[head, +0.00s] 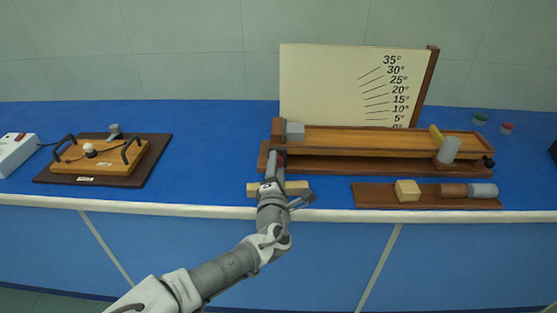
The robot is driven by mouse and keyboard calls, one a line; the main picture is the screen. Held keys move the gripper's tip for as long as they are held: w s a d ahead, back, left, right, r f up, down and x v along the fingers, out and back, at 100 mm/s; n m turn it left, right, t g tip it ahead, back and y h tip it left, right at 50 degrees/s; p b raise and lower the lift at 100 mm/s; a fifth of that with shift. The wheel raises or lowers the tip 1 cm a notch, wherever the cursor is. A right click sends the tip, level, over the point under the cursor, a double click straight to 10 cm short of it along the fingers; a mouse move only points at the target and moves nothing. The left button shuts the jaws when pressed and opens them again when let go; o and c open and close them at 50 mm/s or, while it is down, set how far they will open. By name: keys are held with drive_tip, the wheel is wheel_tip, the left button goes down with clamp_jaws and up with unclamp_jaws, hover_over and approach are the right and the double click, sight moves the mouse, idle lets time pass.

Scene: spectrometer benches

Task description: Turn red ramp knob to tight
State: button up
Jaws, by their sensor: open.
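The wooden ramp (370,140) lies nearly flat on its base on the blue bench, in front of a board with angle marks. A small dark red patch (282,160) at the ramp's left end looks like the red knob. It is mostly hidden by my gripper (277,156), which reaches up to the ramp's left front from below. The fingers are at or very near the knob, and I cannot tell whether they touch it. My gripper is open. The knob's tight mark cannot be made out.
A grey block (294,131) sits on the ramp's left end. A grey cylinder (448,150) stands by its right end, near a black knob (488,163). A brown tray (378,197) with blocks lies front right. A wooden circuit board (100,168) is at left.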

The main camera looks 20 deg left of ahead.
drive_tip(key=shift+w+a, duration=0.1)
drive_tip(key=shift+w, duration=0.15)
clamp_jaws()
idle(0.3)
